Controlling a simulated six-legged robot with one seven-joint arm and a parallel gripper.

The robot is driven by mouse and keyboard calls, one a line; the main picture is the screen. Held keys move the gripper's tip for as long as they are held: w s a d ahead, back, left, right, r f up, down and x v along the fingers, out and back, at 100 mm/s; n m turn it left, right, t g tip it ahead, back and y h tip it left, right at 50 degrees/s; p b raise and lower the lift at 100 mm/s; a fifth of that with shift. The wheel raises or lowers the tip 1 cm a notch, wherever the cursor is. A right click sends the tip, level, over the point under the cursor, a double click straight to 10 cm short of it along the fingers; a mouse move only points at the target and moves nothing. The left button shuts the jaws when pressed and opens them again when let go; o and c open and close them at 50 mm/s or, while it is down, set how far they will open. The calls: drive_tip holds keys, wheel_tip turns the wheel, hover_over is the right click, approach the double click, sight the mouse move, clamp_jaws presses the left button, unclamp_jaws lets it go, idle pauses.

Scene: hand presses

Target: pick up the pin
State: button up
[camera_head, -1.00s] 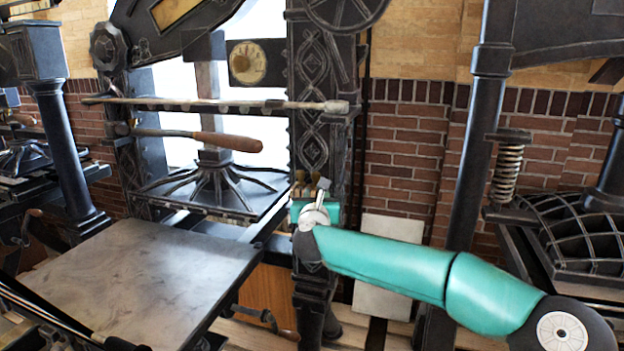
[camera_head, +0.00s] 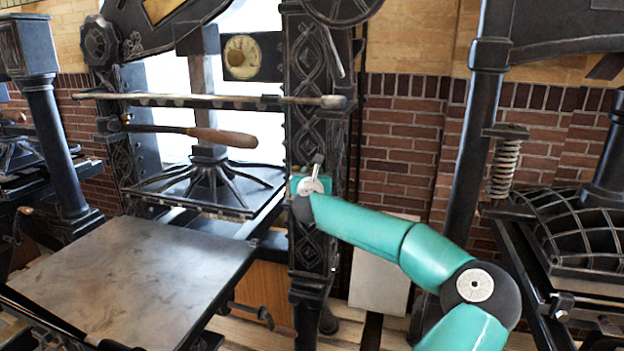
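I cannot make out the pin for certain in this view. My teal arm reaches from the lower right to the right upright of the middle hand press (camera_head: 322,100). My gripper (camera_head: 304,185) is at the end of this arm, in front of that upright. Only the pale wrist joint, a bit of teal housing and a small grey upright piece show there. The fingertips are hidden or too small to make out, so I cannot see whether they are open or hold anything.
The press has a flat grey bed (camera_head: 135,270) at the lower left. A wooden-handled lever (camera_head: 222,137) and a long horizontal bar (camera_head: 210,101) cross it above the ribbed platen (camera_head: 207,182). Another press with a coil spring (camera_head: 506,165) stands at the right.

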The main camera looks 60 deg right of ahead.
drive_tip(key=shift+w+d, duration=0.15)
drive_tip(key=shift+d, duration=0.2)
clamp_jaws()
drive_tip(key=shift+r, duration=0.1)
drive_tip(key=shift+r, duration=0.4)
wheel_tip(320, 180, up, 6)
drive_tip(key=shift+r, duration=0.15)
drive_tip(key=v, duration=1.8)
drive_tip(key=shift+r, duration=2.6)
